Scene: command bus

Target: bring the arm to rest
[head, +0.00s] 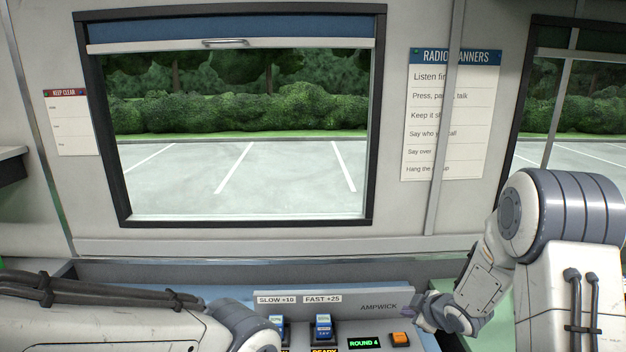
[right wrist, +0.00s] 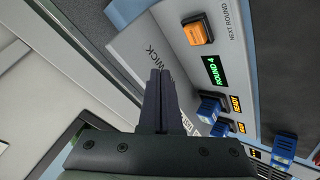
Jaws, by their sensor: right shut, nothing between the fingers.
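My right arm comes in from the right in the head view, bent at a large grey and white joint. Its gripper (head: 426,312) is over the right part of the AMPWICK console, near the orange button (head: 400,339). In the right wrist view the dark fingers of this gripper (right wrist: 160,75) are together with nothing between them. They are apart from the orange button (right wrist: 197,29). My left arm crosses the lower left of the head view, and its gripper is out of the picture.
The console panel (head: 378,299) has a green ROUND 4 display (head: 364,343) and blue switches, one (head: 323,326) under the FAST +25 label. Behind it are a wall, a large window (head: 240,120) and a radio manners poster (head: 430,125). The space above the console is open.

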